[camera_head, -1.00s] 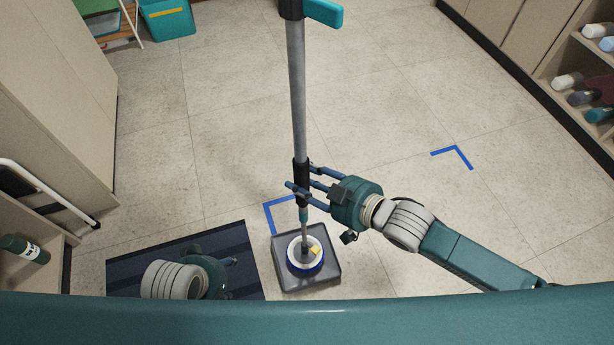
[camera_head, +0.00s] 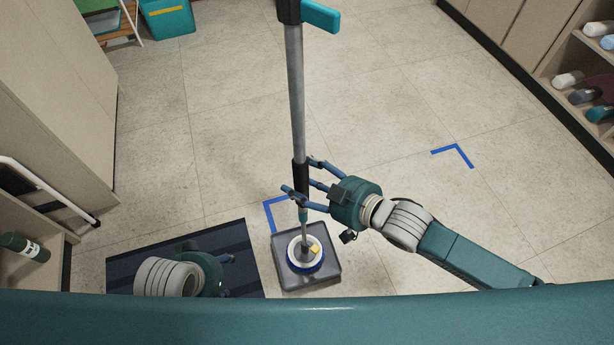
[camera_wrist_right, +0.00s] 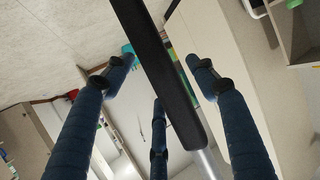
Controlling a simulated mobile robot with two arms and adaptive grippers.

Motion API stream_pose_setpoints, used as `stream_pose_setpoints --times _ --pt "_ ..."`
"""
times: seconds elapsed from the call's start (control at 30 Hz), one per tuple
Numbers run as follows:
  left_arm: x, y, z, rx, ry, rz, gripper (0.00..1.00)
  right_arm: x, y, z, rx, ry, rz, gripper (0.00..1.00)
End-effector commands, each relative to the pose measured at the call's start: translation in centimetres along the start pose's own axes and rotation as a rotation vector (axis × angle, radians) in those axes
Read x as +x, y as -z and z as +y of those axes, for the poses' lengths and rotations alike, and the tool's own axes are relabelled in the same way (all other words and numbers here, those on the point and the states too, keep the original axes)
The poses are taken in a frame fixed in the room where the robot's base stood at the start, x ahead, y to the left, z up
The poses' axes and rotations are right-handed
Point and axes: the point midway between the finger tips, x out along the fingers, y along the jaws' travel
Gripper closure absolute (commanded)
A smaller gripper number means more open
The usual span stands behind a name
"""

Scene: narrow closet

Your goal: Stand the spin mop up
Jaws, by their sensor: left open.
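The spin mop stands close to upright, its grey pole (camera_head: 296,100) rising from a round blue-and-white head (camera_head: 305,254) on a square dark grey base (camera_head: 326,272). A teal piece (camera_head: 321,16) juts from the pole near the top of the head view. My right gripper (camera_head: 301,178) is at the black sleeve low on the pole, fingers spread around it. In the right wrist view the black sleeve (camera_wrist_right: 160,70) passes between the spread fingers, with visible gaps. My left gripper (camera_head: 226,272) is low over the dark mat, partly hidden by my own body.
A dark striped mat (camera_head: 222,240) lies left of the base. Blue corner marks (camera_head: 456,152) are on the tiled floor. Cabinets stand at left, shelves with bottles (camera_head: 585,95) at right, a teal bin (camera_head: 168,18) at the back. The middle floor is clear.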

Motion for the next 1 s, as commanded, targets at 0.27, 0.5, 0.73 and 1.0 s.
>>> stream_pose_setpoints --times 0.27,0.5,0.73,1.0 --pt "0.3 -0.3 -0.3 -0.001 -0.011 -0.001 0.43 -0.3 -0.6 0.0 0.001 -0.001 -0.012 0.43" --pt "0.3 -0.2 -0.3 -0.003 -0.011 0.001 0.43 -4.1 -0.6 0.0 0.001 -0.001 -0.012 0.43" --pt "0.3 -0.2 -0.3 -0.004 -0.011 0.001 0.43 -9.1 -0.5 0.0 0.001 0.000 -0.010 0.43" --pt "0.3 -0.2 -0.3 -0.004 -0.011 0.001 0.43 -11.9 -0.1 0.1 0.001 0.000 -0.004 0.43"
